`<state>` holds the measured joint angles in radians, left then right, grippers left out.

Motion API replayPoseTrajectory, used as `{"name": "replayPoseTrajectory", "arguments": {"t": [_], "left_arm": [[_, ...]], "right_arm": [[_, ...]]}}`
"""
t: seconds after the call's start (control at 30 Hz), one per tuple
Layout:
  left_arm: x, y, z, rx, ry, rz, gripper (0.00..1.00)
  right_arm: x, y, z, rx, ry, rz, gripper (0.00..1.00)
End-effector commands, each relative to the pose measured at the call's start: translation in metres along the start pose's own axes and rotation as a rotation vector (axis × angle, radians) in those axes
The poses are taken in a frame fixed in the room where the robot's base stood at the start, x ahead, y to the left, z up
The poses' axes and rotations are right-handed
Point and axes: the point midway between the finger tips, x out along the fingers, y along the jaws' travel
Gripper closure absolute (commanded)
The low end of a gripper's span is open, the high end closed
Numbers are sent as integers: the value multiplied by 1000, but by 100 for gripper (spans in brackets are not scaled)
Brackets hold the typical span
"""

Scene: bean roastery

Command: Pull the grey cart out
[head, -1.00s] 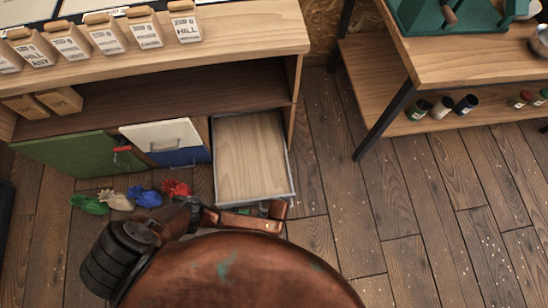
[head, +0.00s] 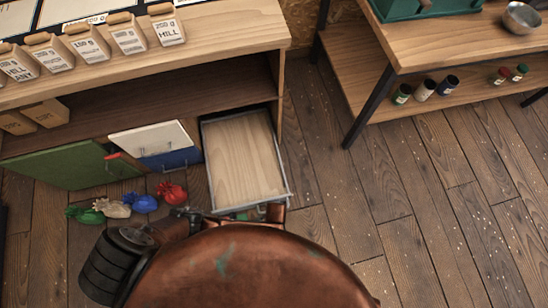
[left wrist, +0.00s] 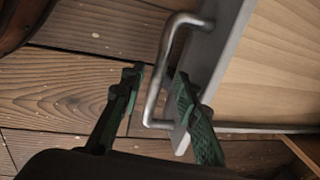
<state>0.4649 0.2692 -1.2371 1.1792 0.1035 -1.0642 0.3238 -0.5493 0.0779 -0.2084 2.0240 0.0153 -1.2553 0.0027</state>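The grey cart (head: 243,165) is a low grey-rimmed frame with a pale wooden floor. In the head view it juts from under the right end of the wooden counter. Its grey front panel and bent metal handle (left wrist: 158,72) show close up in the left wrist view. My left gripper (left wrist: 160,100) has its green fingers apart, one on each side of the handle's lower part, with a gap to the handle on the left. In the head view it is mostly hidden at the cart's front edge. My right gripper is not in view.
Green (head: 60,165), white (head: 150,138) and blue (head: 180,158) panels stand left of the cart. Several coloured tied bags, including a red one (head: 172,191), lie on the floor before them. A wooden table (head: 455,50) stands right. The plank floor between is clear.

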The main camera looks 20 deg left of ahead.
Motion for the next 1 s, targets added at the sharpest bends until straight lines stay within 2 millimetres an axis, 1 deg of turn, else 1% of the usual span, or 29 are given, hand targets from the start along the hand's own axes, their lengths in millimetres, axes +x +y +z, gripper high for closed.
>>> {"name": "replayPoseTrajectory", "arguments": {"t": [0.23,0.37,0.47,0.7,0.8,0.9,1.0], "left_arm": [[-2,1,0,0,1,1,71],[-13,0,0,0,1,1,71],[-28,1,-1,0,3,3,71],[-76,0,-1,-1,3,2,71],[-93,-1,0,0,2,1,71],[-106,0,-1,-1,1,2,71],[-115,-1,0,-1,0,1,71]], "right_arm": [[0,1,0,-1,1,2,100],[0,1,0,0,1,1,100],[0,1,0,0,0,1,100],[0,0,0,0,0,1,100],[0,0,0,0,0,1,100],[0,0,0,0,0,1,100],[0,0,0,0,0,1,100]]}}
